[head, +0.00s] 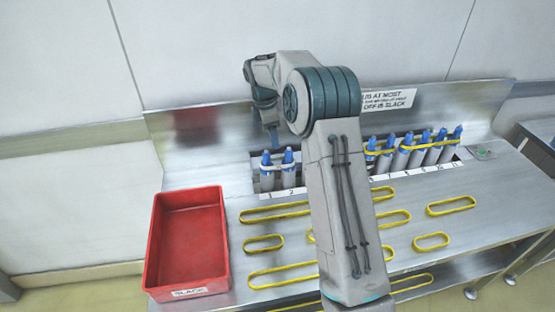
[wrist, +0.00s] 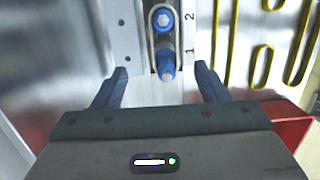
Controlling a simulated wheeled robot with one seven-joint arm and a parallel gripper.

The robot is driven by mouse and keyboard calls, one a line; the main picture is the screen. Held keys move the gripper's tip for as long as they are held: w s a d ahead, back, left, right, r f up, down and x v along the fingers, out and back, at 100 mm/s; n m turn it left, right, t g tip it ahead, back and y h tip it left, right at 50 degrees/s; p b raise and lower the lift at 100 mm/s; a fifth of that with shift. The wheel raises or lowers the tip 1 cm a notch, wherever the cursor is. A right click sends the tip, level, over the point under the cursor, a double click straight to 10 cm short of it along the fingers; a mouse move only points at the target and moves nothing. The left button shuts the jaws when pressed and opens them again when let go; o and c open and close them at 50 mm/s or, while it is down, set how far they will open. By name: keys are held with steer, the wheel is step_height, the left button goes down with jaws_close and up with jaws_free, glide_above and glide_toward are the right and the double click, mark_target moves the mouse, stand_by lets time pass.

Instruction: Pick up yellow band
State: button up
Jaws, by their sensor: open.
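Several yellow bands lie flat on the steel table in the head view, among them a long one (head: 275,212), a short one (head: 263,243) and another short one (head: 432,241). More yellow bands loop around blue-capped cylinders (head: 427,142) at the right of the rack. My gripper (wrist: 158,88) is open and empty, pointing down over the rack's left end. Two blue-capped cylinders (wrist: 164,62) at labels 1 and 2 show between and beyond its fingers, with a pale loop around them. Yellow bands (wrist: 262,65) also show at the right of the wrist view. My arm hides part of the table and rack.
A red tray (head: 218,236) labelled SLACK stands at the table's left; its red edge also shows in the wrist view (wrist: 287,128). A steel backsplash (head: 195,137) with a sign (head: 400,98) rises behind the rack.

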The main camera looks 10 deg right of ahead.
glide_above(281, 158)
steer(key=s+a, duration=0.1)
steer(key=a, duration=0.1)
step_height(281, 158, down, 4)
steer(key=f, duration=0.1)
steer(key=shift+s+d+f+p, duration=0.15)
steer(key=shift+f+p, duration=0.15)
steer(key=shift+f, duration=0.5)
steer(key=shift+s+a+f+p, duration=0.1)
steer(key=shift+f+p, duration=0.25)
steer(key=shift+f, duration=0.45)
steer(key=shift+s+d+f+p, duration=0.15)
steer(key=shift+f+p, duration=0.15)
steer(key=shift+f, duration=0.5)
steer(key=shift+a, duration=0.1)
steer(key=c, duration=1.1)
